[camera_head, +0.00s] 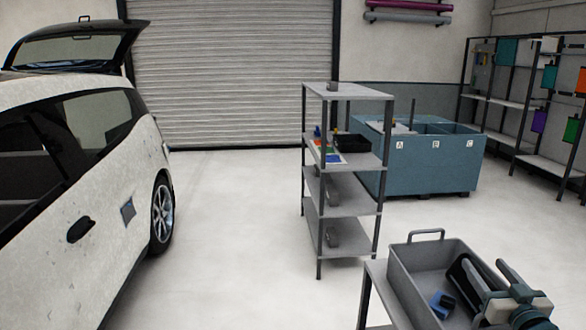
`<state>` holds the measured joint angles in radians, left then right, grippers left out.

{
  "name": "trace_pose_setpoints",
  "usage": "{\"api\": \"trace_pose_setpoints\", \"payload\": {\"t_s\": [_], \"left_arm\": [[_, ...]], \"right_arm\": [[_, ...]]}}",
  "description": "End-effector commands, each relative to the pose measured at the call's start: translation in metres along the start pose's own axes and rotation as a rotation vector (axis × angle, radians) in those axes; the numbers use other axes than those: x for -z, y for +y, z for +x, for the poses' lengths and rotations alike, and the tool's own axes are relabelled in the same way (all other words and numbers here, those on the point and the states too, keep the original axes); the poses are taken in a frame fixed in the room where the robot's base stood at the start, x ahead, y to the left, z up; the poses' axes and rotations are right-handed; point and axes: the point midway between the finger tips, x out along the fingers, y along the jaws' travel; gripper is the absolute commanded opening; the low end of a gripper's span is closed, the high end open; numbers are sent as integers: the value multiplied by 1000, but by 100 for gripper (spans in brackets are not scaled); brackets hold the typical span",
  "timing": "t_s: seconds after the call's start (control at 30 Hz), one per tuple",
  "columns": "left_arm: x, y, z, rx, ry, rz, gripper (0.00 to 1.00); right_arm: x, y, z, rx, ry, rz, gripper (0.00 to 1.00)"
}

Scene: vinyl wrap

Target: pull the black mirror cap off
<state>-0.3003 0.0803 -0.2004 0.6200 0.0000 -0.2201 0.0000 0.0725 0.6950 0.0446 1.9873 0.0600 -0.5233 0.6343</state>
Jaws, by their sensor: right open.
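A white, speckled car (110,190) with its rear hatch raised stands at the left. A small black oval part (79,229) sits on its side; I cannot tell whether it is the mirror cap or a door handle. No other part is clearly a mirror cap. My right gripper (482,265) is at the lower right, over a grey tray (408,270). It is open with nothing seen between its fingers, far from the car. A small blue and black object (441,304) lies in the tray beside the gripper. My left gripper is out of view.
A grey shelf rack (345,190) with small items stands mid-floor. Behind it is a blue bin (430,165) marked A, B, C. A wall rack (520,105) is at the right. The floor (235,230) between car and shelf rack is clear.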

Motion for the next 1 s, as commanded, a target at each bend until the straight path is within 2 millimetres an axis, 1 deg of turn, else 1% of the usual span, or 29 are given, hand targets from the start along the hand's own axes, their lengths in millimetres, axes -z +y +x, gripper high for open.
{"api": "trace_pose_setpoints", "payload": {"t_s": [0.03,0.2,0.4,0.5,0.7,1.0], "left_arm": [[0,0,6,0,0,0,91],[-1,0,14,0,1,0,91],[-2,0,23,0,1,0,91],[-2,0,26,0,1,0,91],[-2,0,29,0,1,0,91],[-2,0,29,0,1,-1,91]], "right_arm": [[-4,0,-10,1,-1,-1,61],[-4,-1,-40,1,-1,0,61],[-3,0,-72,1,-1,-1,61],[-2,0,-84,0,-1,0,61],[0,0,-99,0,0,0,61],[0,0,-102,0,0,0,61]]}}
